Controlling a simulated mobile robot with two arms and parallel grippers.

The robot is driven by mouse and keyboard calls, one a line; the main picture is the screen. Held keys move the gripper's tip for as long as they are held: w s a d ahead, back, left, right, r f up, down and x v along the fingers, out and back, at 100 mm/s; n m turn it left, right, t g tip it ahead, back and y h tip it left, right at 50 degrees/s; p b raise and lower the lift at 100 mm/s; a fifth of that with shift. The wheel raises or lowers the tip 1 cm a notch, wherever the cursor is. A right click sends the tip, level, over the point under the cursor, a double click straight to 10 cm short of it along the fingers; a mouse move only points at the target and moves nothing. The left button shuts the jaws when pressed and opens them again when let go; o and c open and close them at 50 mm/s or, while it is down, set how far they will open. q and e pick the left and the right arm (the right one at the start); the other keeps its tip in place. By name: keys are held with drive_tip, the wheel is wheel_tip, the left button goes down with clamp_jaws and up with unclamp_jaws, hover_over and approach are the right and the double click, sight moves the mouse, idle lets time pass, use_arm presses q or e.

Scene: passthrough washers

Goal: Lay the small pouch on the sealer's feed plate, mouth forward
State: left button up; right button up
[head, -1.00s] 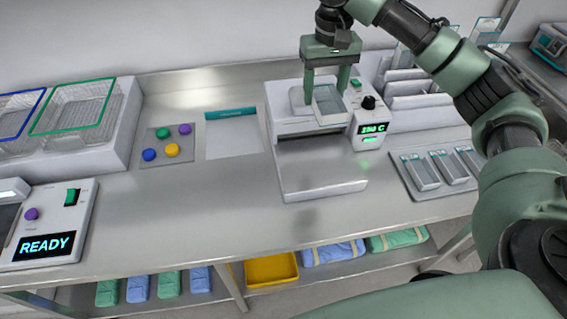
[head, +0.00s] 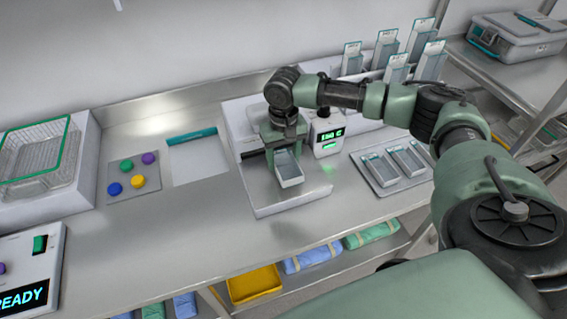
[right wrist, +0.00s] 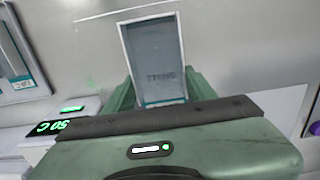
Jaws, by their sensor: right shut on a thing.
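The small pouch (head: 289,169), a grey-faced packet with a white border, is in my right gripper (head: 284,146). The right gripper is shut on one end of it, above the sealer's feed plate (head: 315,184). The pouch sticks out from the fingers toward the plate's front edge. I cannot tell whether it touches the plate. In the right wrist view the pouch (right wrist: 155,58) extends beyond the green fingers, with dark lettering near them. The sealer (head: 238,122) stands behind, partly hidden by my arm. My left gripper is not in view.
A tray (head: 367,184) with more pouches lies right of the sealer. The sealer's green display (head: 330,136) is close beside my right gripper. Left are a pad with coloured buttons (head: 139,195) and a wire basket (head: 40,165). The front counter strip is clear.

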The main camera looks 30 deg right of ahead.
sight(284, 159)
drive_tip(key=shift+f, duration=1.6)
drive_tip(key=o, duration=1.3)
drive_tip(key=shift+r, duration=0.1)
wheel_tip(284, 159, up, 12)
drive_tip(key=shift+b, duration=0.95)
